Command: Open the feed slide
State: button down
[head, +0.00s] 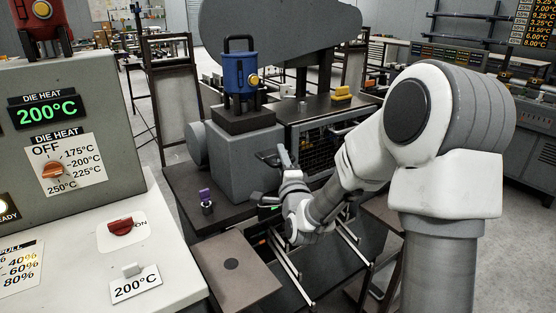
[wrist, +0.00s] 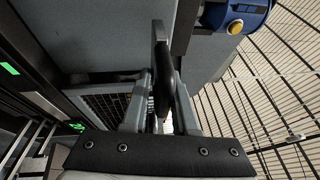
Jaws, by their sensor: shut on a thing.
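My gripper (wrist: 163,92) is shut on a dark handle (wrist: 161,50) that stands upright between its two fingers in the wrist view. The handle looks like that of the feed slide, but the slide itself is mostly hidden. In the head view my gripper (head: 278,163) is beside the front of the grey machine block (head: 245,160), and a dark handle end (head: 267,157) shows at its left. How far the slide is open cannot be told.
A blue canister (head: 240,75) with a yellow button sits on the block. A purple-topped peg (head: 205,196) stands on the dark table at left. A control panel (head: 70,130) reads 200°C. Rails (head: 290,270) run below my arm. A mesh guard (head: 318,150) stands behind it.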

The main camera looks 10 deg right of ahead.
jog(key=shift+s+d+r, duration=0.2)
jog(key=shift+s+r, duration=0.35)
jog(key=c, duration=0.8)
grip_release()
jog(key=shift+c, duration=0.2)
jog(key=shift+f, duration=0.1)
jog(key=shift+f, duration=0.2)
jog(key=shift+s, duration=0.15)
